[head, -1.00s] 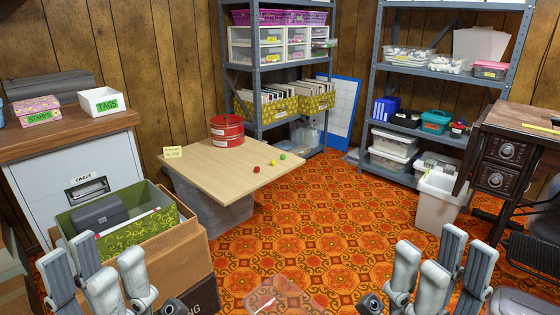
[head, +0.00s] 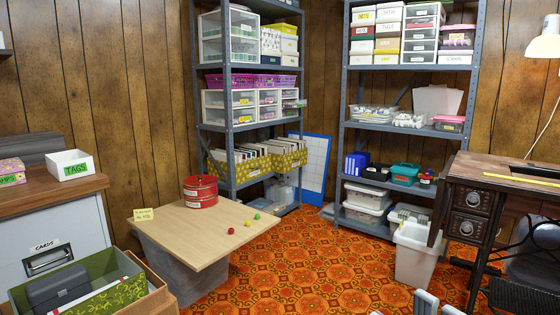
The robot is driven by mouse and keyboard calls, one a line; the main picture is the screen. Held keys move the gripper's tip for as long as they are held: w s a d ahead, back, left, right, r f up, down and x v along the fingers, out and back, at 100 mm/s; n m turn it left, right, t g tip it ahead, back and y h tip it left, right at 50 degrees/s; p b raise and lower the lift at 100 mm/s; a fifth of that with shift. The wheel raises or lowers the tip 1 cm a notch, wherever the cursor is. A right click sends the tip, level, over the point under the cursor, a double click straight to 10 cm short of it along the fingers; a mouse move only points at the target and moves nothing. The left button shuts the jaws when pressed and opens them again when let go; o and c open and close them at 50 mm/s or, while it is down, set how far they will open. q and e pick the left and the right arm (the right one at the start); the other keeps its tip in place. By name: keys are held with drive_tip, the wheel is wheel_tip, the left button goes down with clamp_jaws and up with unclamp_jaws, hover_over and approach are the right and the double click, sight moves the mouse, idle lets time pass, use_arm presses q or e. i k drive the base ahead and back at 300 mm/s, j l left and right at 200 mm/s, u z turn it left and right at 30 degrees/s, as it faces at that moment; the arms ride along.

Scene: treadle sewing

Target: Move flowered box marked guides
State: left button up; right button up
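Two yellow flowered boxes stand side by side on the grey shelf unit at the back, a left one (head: 222,174) and a right one (head: 291,159), both filled with upright files. Their small labels are too small to read, so I cannot tell which is marked guides. A green flowered box (head: 122,296) sits in a cardboard box at the lower left, with a dark grey case inside. A pink flowered box (head: 10,172) at the left edge has a green label, partly cut off. Only fingertips of my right gripper (head: 427,304) show at the bottom edge. My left gripper is out of view.
A white bin (head: 414,256) stands by the sewing table (head: 500,175) at right. Patterned floor (head: 300,268) between is clear.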

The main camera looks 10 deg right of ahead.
sight(288, 155)
drive_tip(key=l+u, duration=0.65)
drive_tip(key=l, duration=0.2)
drive_tip(key=i+l+u, duration=0.15)
drive_tip(key=l+u, duration=0.8)
drive_tip(key=l, duration=0.25)
drive_tip(key=l+u, duration=0.5)
drive_tip(key=l, duration=0.15)
drive_tip(key=k+l+u, duration=0.2)
drive_tip(key=l+u, duration=0.3)
drive_tip(key=i+l+u, duration=0.2)
drive_tip(key=l, duration=1.45)
drive_tip(key=l+u, duration=0.25)
drive_tip(key=l, duration=1.4)
drive_tip(key=l+z, duration=0.3)
drive_tip(key=i+l+z, duration=0.1)
drive_tip(key=l+z, duration=0.15)
drive_tip(key=l, duration=0.2)
drive_tip(key=i+l+z, duration=0.1)
drive_tip(key=l+z, duration=0.4)
drive_tip(key=z, duration=0.25)
drive_tip(key=i+l+z, duration=0.1)
drive_tip(key=z, duration=0.35)
drive_tip(key=i+l+z, duration=0.1)
drive_tip(key=l+z, duration=0.15)
drive_tip(key=z, duration=0.2)
